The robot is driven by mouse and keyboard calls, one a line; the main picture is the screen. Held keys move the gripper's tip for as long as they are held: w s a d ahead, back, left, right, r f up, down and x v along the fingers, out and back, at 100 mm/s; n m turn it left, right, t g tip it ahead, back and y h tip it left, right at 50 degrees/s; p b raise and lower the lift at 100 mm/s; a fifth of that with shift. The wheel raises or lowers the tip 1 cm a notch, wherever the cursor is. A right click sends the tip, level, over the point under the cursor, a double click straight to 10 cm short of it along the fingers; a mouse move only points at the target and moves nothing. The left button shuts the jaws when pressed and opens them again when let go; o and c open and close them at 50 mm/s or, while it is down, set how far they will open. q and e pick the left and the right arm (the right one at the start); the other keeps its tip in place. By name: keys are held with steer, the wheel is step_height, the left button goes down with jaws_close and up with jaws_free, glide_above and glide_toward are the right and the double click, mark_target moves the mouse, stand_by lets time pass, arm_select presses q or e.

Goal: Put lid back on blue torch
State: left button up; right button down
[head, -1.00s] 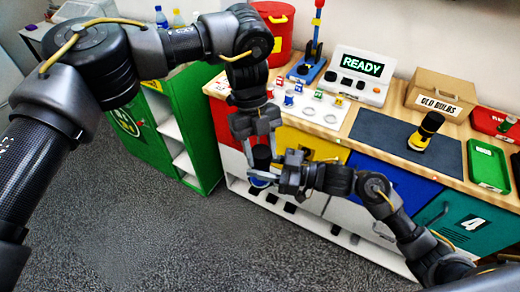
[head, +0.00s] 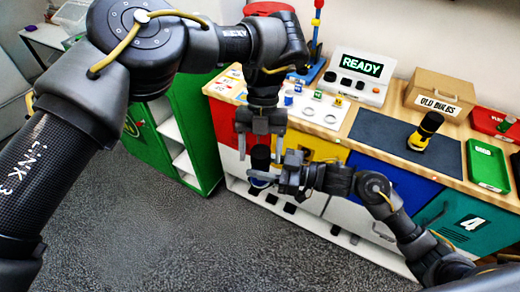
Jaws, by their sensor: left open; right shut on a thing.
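The blue torch (head: 259,184) is held below the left gripper, in front of the workbench. Its black upper part (head: 260,159) points up and its blue part shows just below the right fingers. My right gripper (head: 264,177) comes from the right and is shut on the torch. My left gripper (head: 260,150) points down from above, open, with a finger on either side of the black top and gaps showing. The join between lid and torch body is too small to make out, so I cannot tell how the lid sits.
A yellow and black torch (head: 425,131) stands on the dark mat (head: 371,135). A green tray (head: 487,165), an old bulbs box (head: 440,93) and a READY display (head: 360,67) are on the bench. Small coloured parts and white rings (head: 332,115) lie on its left half.

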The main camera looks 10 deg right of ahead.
arm_select(q)
steer(key=shift+r, duration=0.15)
steer(key=shift+r, duration=2.15)
steer(key=shift+c, duration=0.5)
